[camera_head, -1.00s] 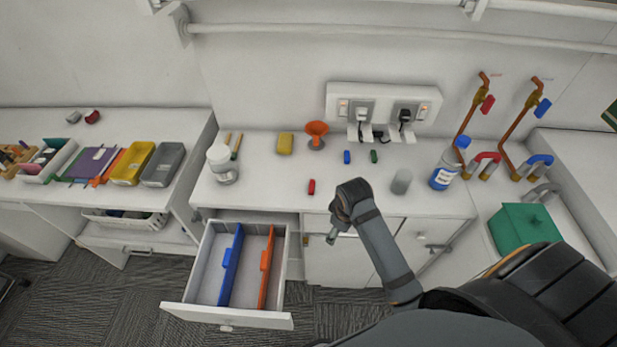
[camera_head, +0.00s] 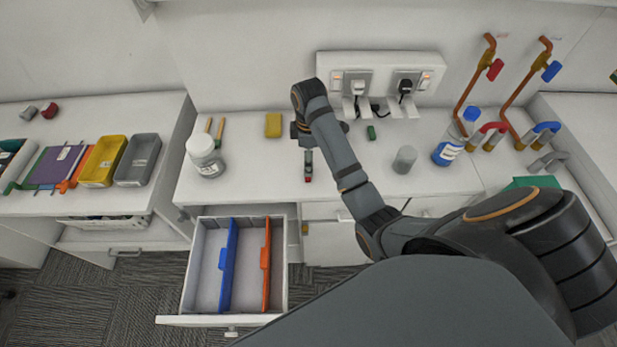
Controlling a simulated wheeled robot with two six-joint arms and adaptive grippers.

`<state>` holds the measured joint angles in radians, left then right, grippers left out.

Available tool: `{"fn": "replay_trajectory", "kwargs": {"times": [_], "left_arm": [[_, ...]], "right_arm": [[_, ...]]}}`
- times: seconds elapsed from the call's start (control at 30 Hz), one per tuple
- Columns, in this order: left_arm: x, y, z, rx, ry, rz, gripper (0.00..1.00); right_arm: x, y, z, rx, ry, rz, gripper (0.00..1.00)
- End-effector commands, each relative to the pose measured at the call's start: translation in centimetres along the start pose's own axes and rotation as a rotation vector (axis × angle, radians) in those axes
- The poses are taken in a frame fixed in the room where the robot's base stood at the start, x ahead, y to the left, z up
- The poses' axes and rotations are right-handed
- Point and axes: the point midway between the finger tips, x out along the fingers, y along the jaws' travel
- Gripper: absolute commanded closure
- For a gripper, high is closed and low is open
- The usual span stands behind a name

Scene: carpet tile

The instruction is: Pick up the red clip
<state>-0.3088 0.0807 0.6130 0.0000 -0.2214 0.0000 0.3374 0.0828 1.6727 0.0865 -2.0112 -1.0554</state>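The red clip (camera_head: 308,180) lies on the white counter, left of its middle; only a small red end shows and the rest is hidden by my gripper. My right gripper (camera_head: 308,166) reaches in from the right and points down toward the front of the counter, with its fingertips right at the clip. The view is too small to tell whether the fingers are around the clip or just above it, or whether they are open. My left gripper is not in view.
An open drawer with a blue divider (camera_head: 229,264) and an orange divider (camera_head: 266,262) juts out below. A white-lidded jar (camera_head: 205,156), yellow sponge (camera_head: 273,125), green clip (camera_head: 371,132), grey cylinder (camera_head: 404,159) and blue-capped bottle (camera_head: 447,152) stand around the counter.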

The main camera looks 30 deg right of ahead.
Motion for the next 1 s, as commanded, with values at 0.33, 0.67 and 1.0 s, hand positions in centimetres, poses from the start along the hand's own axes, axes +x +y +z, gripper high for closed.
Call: {"fn": "replay_trajectory", "kwargs": {"times": [0.33, 0.67, 1.0], "left_arm": [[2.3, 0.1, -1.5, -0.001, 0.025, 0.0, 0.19], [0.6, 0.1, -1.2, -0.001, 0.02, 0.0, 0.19], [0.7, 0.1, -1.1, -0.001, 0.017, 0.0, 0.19]], "right_arm": [[3.6, 0.2, 0.4, 0.002, -0.002, -0.001, 0.17], [6.9, 0.5, 0.5, 0.001, 0.0, 0.001, 0.17], [6.9, 0.5, 0.5, 0.001, 0.001, 0.001, 0.43]]}}
